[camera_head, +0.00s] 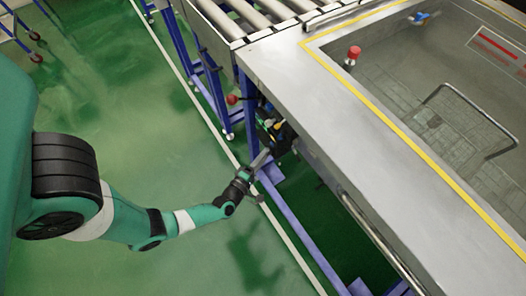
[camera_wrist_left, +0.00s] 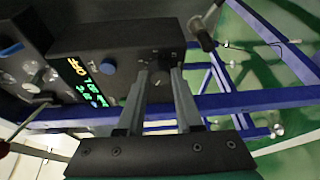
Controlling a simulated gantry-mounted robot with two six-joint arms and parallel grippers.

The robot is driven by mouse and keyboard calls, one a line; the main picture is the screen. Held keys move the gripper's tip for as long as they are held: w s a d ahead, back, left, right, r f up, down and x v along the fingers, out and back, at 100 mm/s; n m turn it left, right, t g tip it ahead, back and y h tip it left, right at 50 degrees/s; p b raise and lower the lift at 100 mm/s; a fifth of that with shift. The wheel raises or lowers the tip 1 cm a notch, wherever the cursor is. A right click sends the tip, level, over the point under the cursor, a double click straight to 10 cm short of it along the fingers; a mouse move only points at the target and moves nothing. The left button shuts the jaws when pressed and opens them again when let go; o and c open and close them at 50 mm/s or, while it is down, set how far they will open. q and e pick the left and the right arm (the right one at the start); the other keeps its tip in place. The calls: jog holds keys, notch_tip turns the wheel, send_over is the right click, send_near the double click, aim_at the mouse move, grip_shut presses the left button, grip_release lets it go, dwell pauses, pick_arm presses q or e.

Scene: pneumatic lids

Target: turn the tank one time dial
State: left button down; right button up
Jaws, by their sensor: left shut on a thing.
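In the head view the box (camera_head: 270,126) shows small under the tank's edge. My left gripper (camera_wrist_left: 160,74) is at the right part of the box's face, its two fingers shut on a small dark dial, mostly hidden between the tips. In the head view my left gripper (camera_head: 264,157) reaches the box from the left. My right gripper is not in view.
A steel tank table (camera_head: 330,100) with a yellow line stands above and right of the box. Blue frame legs (camera_head: 290,215) run below. A roller conveyor (camera_head: 240,20) is at the back. Green floor (camera_head: 130,110) is open at left.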

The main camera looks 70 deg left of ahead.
pick_arm(q)
jog(key=shift+f+m+b, duration=0.15)
jog(key=shift+m+b, duration=0.2)
jog(key=shift+m, duration=0.25)
jog(key=c, duration=0.6)
grip_release()
jog(key=shift+p+v, duration=1.5)
jog(key=shift+v, duration=4.35)
